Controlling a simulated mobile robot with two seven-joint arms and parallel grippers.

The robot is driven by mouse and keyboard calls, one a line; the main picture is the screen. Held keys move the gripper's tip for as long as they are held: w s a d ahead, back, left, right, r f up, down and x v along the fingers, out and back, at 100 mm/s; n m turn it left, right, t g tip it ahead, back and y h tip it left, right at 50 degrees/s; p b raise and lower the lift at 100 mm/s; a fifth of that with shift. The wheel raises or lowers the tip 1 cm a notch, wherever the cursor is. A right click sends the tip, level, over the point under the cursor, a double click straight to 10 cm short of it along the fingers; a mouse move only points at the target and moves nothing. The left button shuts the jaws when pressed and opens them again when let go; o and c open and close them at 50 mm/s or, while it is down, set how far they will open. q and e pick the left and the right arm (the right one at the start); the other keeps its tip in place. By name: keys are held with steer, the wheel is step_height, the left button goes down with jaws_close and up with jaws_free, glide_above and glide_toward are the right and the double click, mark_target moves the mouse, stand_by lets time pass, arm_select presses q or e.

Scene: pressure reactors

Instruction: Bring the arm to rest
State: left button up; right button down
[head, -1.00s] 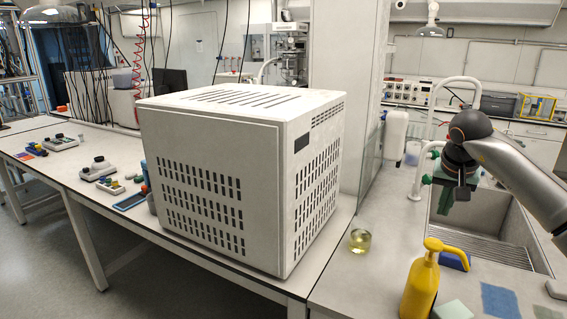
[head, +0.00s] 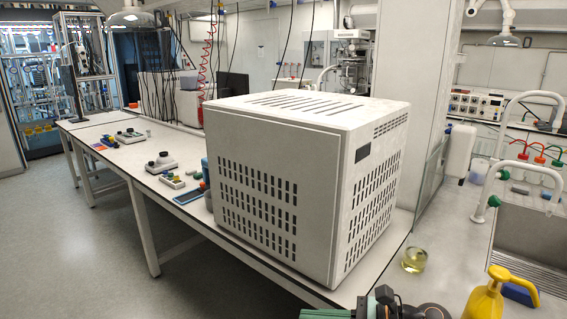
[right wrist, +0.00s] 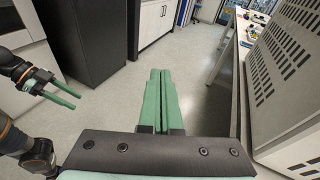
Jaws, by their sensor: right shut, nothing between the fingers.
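My right gripper (right wrist: 160,92) shows in the right wrist view with its two green fingers together and nothing between them, above open floor. In the head view a green part of it (head: 325,313) and dark wrist parts show at the bottom edge, in front of the large white box; most of the arm is out of frame. My left gripper (right wrist: 58,88) shows at the left of the right wrist view. Its green fingers are apart, with nothing seen between them.
The white vented box (head: 270,190) stands on the long bench (head: 165,215), close to my right arm. A beaker (head: 414,260) and a yellow bottle (head: 487,300) stand to its right. A black cabinet (right wrist: 85,45) is in the right wrist view. The floor (head: 70,260) at left is clear.

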steer(key=s+d+f+n+t+h, duration=0.1)
steer(key=s+d+f+n+h, duration=0.2)
steer(key=s+f+n, duration=0.4)
steer(key=s+d+f+n+t+h, duration=0.2)
steer(key=s+d+f+n+h, duration=0.2)
steer(key=s+f+n, duration=0.3)
steer(key=s+d+f+n+t+h, duration=0.2)
steer(key=s+f+n+h, duration=0.3)
steer(key=s+f+n, duration=0.3)
step_height(320, 180, down, 4)
steer(key=shift+d+f+n+h, duration=0.1)
steer(key=shift+d+n+h, duration=0.25)
steer(key=shift+d, duration=0.5)
